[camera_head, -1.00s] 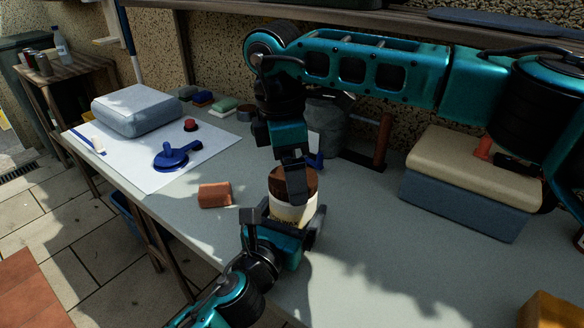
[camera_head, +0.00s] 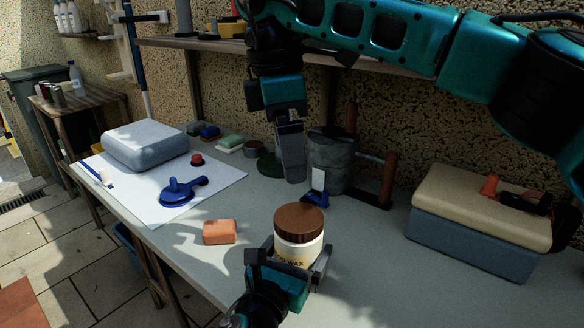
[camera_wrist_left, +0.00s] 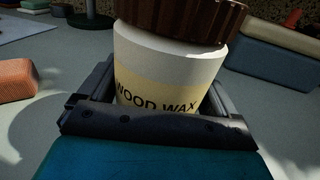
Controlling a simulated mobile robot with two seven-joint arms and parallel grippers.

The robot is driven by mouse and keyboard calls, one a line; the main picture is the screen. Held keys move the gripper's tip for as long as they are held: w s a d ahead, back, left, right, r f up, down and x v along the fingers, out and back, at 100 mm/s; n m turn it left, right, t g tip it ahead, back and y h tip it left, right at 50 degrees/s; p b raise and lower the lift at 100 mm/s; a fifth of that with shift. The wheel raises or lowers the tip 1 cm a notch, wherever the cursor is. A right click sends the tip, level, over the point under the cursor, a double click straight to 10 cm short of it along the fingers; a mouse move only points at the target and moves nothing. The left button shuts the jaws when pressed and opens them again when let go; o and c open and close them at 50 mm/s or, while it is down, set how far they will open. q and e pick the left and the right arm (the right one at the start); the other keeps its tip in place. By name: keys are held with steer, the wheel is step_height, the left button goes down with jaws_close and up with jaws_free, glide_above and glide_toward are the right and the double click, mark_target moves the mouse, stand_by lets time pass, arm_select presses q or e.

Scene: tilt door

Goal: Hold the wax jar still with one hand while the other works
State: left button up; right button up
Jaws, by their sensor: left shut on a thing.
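The wax jar (camera_head: 297,252) stands upright on the grey bench, cream-white with a brown ribbed lid (camera_head: 299,219) on top. The left wrist view shows its "WOOD WAX" label on the jar (camera_wrist_left: 165,75) and the lid's lower part (camera_wrist_left: 180,18). My left gripper (camera_head: 290,268) is shut around the jar's lower body from the near side, one finger on each side. My right gripper (camera_head: 292,165) hangs fingers down above and behind the lid, clear of it. Its fingers overlap from this side, so its opening is unclear, and I see nothing in it.
An orange block (camera_head: 219,232) lies left of the jar. A white sheet (camera_head: 225,178) further left carries a blue tool (camera_head: 181,190) and a grey-blue case (camera_head: 145,148). A grey bucket (camera_head: 333,160) stands behind. A cream-topped blue box (camera_head: 470,243) is at right.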

stand_by(0.3)
arm_select(q)
steer(key=o, duration=1.7)
steer(key=shift+o, duration=0.2)
steer(key=v, duration=1.3)
steer(key=shift+d, duration=0.1)
steer(key=shift+s, duration=0.1)
